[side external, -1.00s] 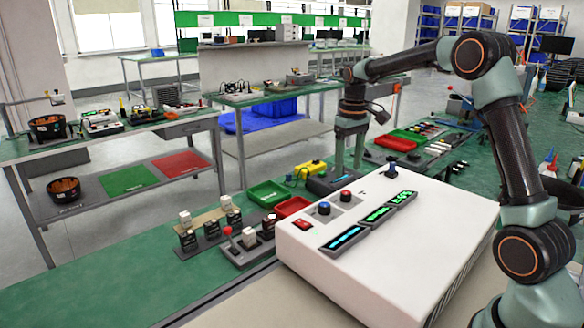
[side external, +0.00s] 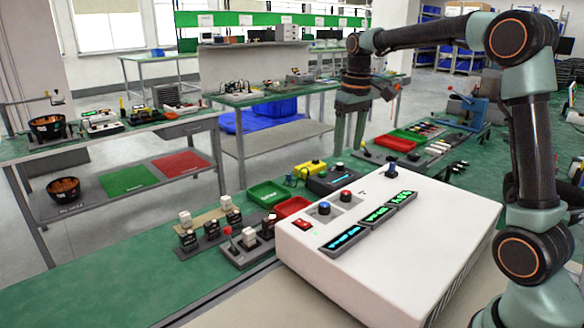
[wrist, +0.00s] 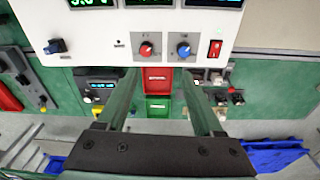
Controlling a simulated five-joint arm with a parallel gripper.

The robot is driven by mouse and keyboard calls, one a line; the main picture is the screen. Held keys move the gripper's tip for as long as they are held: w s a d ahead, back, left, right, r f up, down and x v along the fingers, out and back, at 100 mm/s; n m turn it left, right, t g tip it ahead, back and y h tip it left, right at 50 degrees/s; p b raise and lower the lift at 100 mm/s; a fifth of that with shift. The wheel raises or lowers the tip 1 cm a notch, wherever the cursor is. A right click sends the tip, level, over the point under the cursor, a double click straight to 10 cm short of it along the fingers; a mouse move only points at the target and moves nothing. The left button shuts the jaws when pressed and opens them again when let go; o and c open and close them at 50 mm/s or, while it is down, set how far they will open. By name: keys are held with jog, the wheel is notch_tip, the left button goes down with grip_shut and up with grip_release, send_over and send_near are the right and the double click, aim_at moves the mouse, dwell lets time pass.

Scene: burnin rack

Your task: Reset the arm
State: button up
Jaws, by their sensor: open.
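My gripper (side external: 349,142) hangs from my arm, pointing down, beyond the far side of the white burn-in unit (side external: 400,245). Its two green fingers are apart and nothing is between them. In the wrist view the gripper (wrist: 158,82) shows with both fingers spread, and a red tray (wrist: 157,80) and a green tray (wrist: 158,106) show in the gap, lower down on the bench. The white unit has a red knob (side external: 346,195), a blue knob (side external: 324,208), a red rocker switch (side external: 303,225) and lit displays (side external: 377,215) on its top.
A dark meter box (side external: 338,178) and a yellow device (side external: 310,166) stand on the green bench near the gripper. Sockets with chips (side external: 245,243) stand at the unit's left. A blue vise (side external: 467,108) is at the far right. The bench's front left is clear.

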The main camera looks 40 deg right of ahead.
jog(key=s+a+f+n+t, duration=0.1)
jog(key=s+a+t, duration=0.3)
jog(key=s+a, duration=0.9)
jog(key=shift+s+f+t, duration=0.3)
jog(key=shift+s+f, duration=0.15)
jog(key=shift+s, duration=0.3)
